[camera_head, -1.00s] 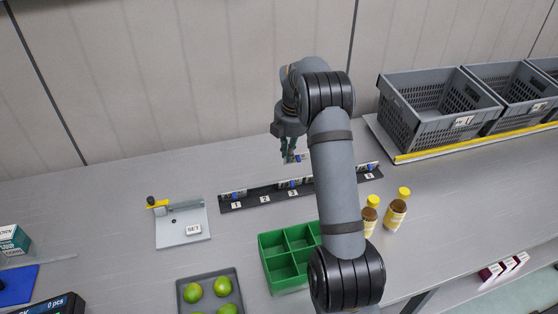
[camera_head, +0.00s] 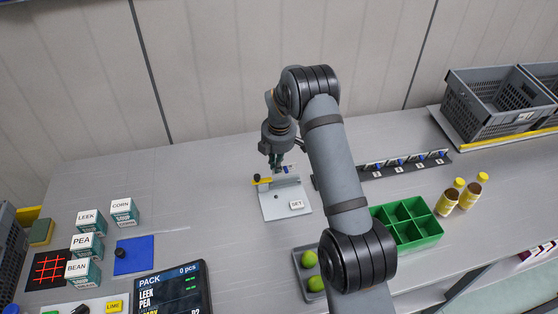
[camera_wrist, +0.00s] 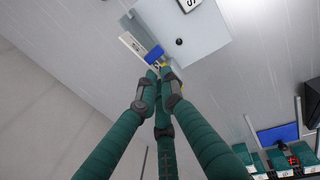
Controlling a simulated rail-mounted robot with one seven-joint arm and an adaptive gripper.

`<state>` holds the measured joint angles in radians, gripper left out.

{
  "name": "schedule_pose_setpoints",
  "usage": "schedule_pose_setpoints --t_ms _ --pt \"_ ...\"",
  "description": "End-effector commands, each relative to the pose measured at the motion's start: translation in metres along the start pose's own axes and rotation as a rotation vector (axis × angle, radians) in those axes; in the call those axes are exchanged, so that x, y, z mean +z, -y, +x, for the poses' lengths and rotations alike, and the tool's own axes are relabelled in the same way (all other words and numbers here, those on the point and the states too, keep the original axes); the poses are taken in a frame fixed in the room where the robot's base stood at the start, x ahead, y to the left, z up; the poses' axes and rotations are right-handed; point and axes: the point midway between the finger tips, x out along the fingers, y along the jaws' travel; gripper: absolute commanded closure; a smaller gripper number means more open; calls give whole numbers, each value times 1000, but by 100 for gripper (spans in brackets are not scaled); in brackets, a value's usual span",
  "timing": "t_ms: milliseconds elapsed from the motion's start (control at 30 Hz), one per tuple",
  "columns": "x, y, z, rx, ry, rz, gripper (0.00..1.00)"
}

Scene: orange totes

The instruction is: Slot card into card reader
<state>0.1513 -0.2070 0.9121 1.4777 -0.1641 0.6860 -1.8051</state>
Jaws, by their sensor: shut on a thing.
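My gripper (camera_head: 277,162) is shut on a small white card (camera_head: 285,170) with a blue patch. In the wrist view the card (camera_wrist: 132,44) shows just beyond the fingertips (camera_wrist: 162,72), its blue part (camera_wrist: 154,54) close to them. Below is a light grey plate fixture (camera_head: 275,208) with an upright back edge, a small black knob, a yellow-and-black piece (camera_head: 262,181) and a "SET" label. It also shows in the wrist view (camera_wrist: 205,30). The gripper is at the fixture's back edge. I cannot tell whether the card touches it, or whether the fixture is the card reader.
A black numbered rack (camera_head: 405,165) with several blue-marked cards stands to the right, partly behind my arm. A green divided tray (camera_head: 408,224), a lime tray (camera_head: 303,278) and bottles (camera_head: 447,200) stand nearer. Boxes (camera_head: 88,245) and a display (camera_head: 165,288) are at left.

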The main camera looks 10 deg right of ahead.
Motion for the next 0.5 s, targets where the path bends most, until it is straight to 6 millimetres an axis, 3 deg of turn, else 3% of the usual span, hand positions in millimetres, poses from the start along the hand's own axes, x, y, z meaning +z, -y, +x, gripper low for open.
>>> schedule_pose_setpoints --t_ms 200,500 --pt "7 -16 0 -3 11 67 100" --pt "6 -15 9 -9 15 89 100"
